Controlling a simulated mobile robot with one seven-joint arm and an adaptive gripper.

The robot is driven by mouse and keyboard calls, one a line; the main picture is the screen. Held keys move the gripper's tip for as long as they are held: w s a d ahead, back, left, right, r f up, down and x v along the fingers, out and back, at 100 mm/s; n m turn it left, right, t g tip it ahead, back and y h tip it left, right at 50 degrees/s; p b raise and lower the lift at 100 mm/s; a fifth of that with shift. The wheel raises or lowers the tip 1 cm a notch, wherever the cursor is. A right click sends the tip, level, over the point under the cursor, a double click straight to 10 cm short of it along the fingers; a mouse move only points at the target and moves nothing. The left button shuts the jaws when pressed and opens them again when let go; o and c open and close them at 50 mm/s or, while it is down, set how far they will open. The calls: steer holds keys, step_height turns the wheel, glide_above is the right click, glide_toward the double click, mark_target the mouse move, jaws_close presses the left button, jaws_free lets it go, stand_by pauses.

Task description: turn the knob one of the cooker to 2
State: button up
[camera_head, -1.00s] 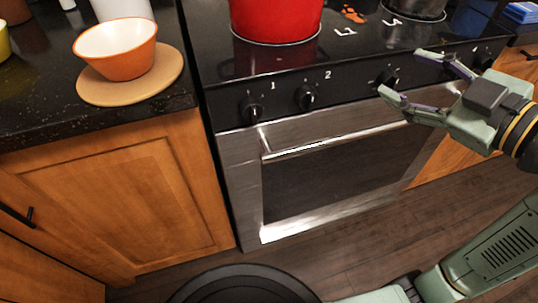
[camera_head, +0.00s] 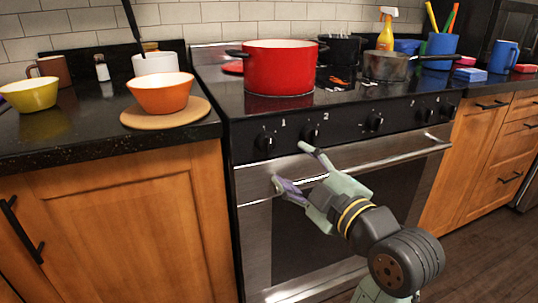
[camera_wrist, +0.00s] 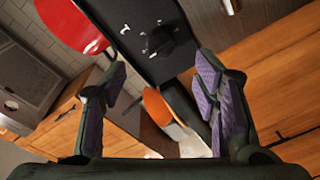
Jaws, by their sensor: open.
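The cooker (camera_head: 340,180) has a black front panel with a row of dark knobs. Knob one (camera_head: 264,141) is at the left end, below the printed 1. Its light pointer mark is too small to read exactly. Knob two (camera_head: 309,132) is to its right. My gripper (camera_head: 292,165) is open and empty in front of the oven door, just below and right of knob one, apart from it. In the wrist view a dark knob (camera_wrist: 158,40), apparently knob one, shows ahead between the spread purple-padded fingers (camera_wrist: 160,78).
The oven handle (camera_head: 385,156) runs across the door near my gripper. A red pot (camera_head: 279,68) and a grey pan (camera_head: 387,66) stand on the hob. An orange bowl (camera_head: 160,94) sits on a round board on the left counter. Wooden cabinets flank the cooker.

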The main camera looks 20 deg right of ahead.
mark_target(272, 147)
steer(key=w, duration=0.3)
steer(key=w+a, duration=0.1)
steer(key=w, duration=0.5)
steer(key=shift+w+a+p, duration=0.25)
steer(key=shift+w+p, duration=0.05)
steer(key=c, duration=1.2)
steer(key=shift+o, duration=0.2)
